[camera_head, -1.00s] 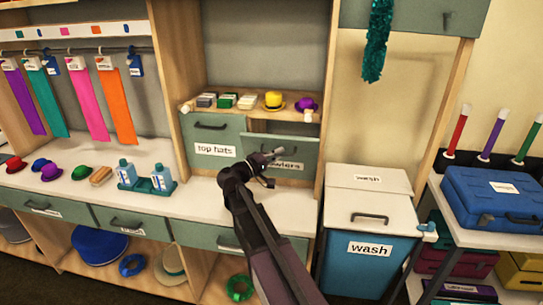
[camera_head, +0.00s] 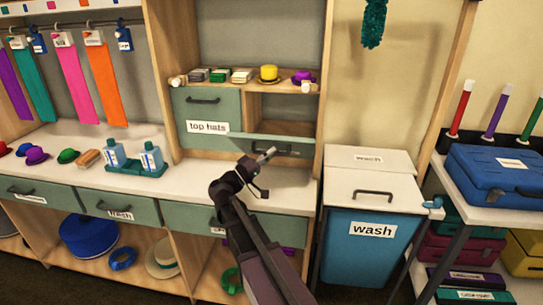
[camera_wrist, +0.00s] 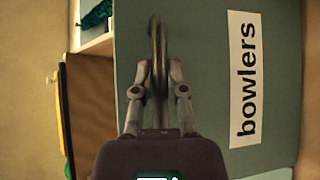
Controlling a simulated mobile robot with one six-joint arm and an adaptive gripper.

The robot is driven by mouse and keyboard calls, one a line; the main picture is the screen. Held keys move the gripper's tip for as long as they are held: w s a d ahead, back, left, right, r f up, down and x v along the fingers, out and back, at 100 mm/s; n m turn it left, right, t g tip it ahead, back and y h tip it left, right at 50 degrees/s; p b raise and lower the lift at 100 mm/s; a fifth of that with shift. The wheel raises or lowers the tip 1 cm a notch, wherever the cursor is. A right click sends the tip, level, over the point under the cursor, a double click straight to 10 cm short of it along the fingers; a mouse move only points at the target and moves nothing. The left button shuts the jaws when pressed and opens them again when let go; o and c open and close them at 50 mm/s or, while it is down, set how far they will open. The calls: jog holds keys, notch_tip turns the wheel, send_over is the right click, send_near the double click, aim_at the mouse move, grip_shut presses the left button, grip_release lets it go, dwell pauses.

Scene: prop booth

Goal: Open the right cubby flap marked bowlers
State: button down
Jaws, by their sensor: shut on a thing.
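The bowlers flap (camera_head: 225,141) is folded outward and down at the right cubby, and the dark inside of the cubby (camera_head: 275,112) shows above it. In the wrist view the flap is a grey-green panel (camera_wrist: 205,60) with a white "bowlers" label (camera_wrist: 243,80). Its dark handle (camera_wrist: 157,35) lies between my fingertips. My gripper (camera_wrist: 158,70) is shut on this handle. In the head view my gripper (camera_head: 266,160) is in front of the flap, and its label is hidden from there.
The left cubby flap marked "top hats" (camera_head: 207,110) is shut. A yellow hat (camera_head: 268,73) and a purple hat (camera_head: 304,76) sit on the shelf above. The white counter (camera_head: 200,178) lies below the cubbies. A blue wash bin (camera_head: 362,258) stands to the right.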

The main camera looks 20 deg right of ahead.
jog(key=shift+m+g+h, duration=0.4)
jog(key=shift+m+g, duration=0.2)
jog(key=shift+m, duration=0.2)
jog(key=f+b, duration=0.2)
jog(key=s+a+f+b, duration=0.1)
jog(key=f+b, duration=0.2)
jog(key=s+f+b, duration=0.1)
jog(key=f+b, duration=0.2)
jog(key=shift+s+a, duration=0.1)
jog(key=shift+a, duration=0.2)
jog(key=shift+s+a+f+b, duration=0.1)
jog(key=shift+f+b, duration=1.25)
jog(key=shift+b, duration=0.05)
jog(key=c, duration=0.7)
grip_release()
jog(key=shift+o, duration=0.2)
